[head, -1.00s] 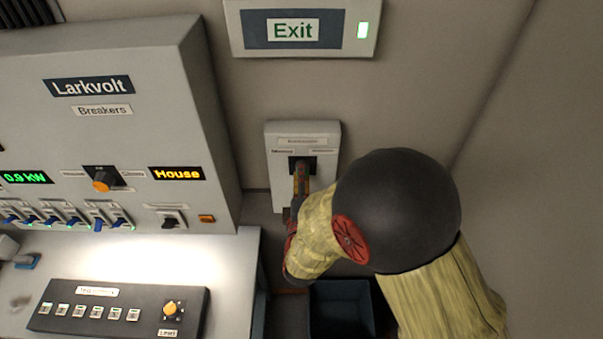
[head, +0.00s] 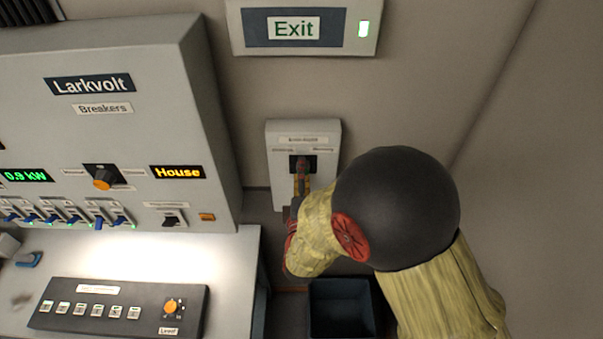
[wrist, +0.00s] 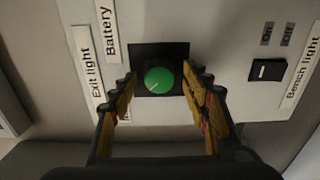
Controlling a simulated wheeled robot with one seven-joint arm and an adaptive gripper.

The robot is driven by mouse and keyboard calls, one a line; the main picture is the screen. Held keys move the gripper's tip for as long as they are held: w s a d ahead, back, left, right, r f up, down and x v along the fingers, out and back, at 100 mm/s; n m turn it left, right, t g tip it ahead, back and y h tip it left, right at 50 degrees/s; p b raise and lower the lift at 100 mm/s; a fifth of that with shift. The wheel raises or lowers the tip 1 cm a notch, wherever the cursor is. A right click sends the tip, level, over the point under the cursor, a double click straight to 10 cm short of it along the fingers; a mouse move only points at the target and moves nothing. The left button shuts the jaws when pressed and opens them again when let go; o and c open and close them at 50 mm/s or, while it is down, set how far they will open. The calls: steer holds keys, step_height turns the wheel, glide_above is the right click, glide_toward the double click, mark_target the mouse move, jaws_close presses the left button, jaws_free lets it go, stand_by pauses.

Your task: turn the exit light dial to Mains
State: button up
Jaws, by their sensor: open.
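The exit light dial (wrist: 159,78) is a green round knob on a black square plate in the wrist view. Its white pointer mark points to the lower left. The "Exit light" label (wrist: 88,62) and "Battery" label (wrist: 107,30) are to its left. Another label below them is mostly hidden behind the left finger. My gripper (wrist: 160,80) is open, its fingers on either side of the knob; I cannot tell whether they touch it. In the head view my gripper (head: 301,178) is in front of the pale wall box (head: 331,137) and covers the dial.
A lit exit sign (head: 293,29) hangs above the box. In the wrist view, a black bench light switch (wrist: 267,70) is right of the dial. The breaker cabinet (head: 130,130) and a desk panel (head: 140,312) stand at left. A dark bin (head: 340,306) is below.

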steer(key=s, duration=1.2)
steer(key=shift+a, duration=0.2)
